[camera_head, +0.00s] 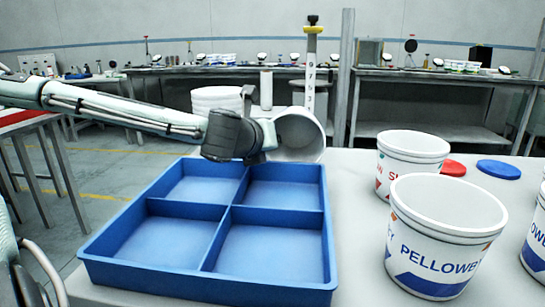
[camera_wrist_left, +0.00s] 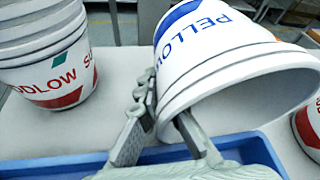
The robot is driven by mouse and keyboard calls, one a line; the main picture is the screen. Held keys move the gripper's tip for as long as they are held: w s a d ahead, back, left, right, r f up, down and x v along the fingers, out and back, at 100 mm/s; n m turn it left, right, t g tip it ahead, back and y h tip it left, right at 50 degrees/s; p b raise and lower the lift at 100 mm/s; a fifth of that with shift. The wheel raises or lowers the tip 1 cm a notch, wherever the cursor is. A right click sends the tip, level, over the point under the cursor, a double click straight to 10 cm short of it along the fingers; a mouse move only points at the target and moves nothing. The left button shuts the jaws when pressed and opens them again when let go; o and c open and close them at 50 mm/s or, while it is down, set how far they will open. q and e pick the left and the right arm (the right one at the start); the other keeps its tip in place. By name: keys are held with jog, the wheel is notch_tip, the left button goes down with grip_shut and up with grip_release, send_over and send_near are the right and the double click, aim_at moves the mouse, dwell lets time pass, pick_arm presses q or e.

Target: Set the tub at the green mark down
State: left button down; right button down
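A white tub with a blue PELLOW label (camera_wrist_left: 215,50) is tilted on its side, its open mouth towards the lower right in the left wrist view. In the head view this tub (camera_head: 300,132) is behind the blue tray, its mouth facing me. My left gripper (camera_wrist_left: 167,118) has a finger on each side of the tub's rim and looks shut on its wall. In the head view my left gripper (camera_head: 268,137) is at the tub's left side, above the tray's far edge. I see no green mark on the table. My right gripper is out of view.
A blue four-compartment tray (camera_head: 228,217) stands empty in front. White tubs (camera_head: 412,160) and (camera_head: 440,245) stand at right, near a red disc (camera_head: 453,168) and a blue disc (camera_head: 498,169). A tub stack (camera_head: 216,99) is behind left. Table between tray and right tubs is clear.

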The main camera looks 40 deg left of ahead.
pick_arm(q)
notch_tip(320, 180, down, 2)
jog(key=shift+f, duration=0.25)
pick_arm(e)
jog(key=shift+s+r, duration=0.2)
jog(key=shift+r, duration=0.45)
pick_arm(q)
jog(key=shift+f+b, duration=0.15)
jog(key=shift+b, duration=0.15)
jog(key=c, duration=1.7)
grip_release()
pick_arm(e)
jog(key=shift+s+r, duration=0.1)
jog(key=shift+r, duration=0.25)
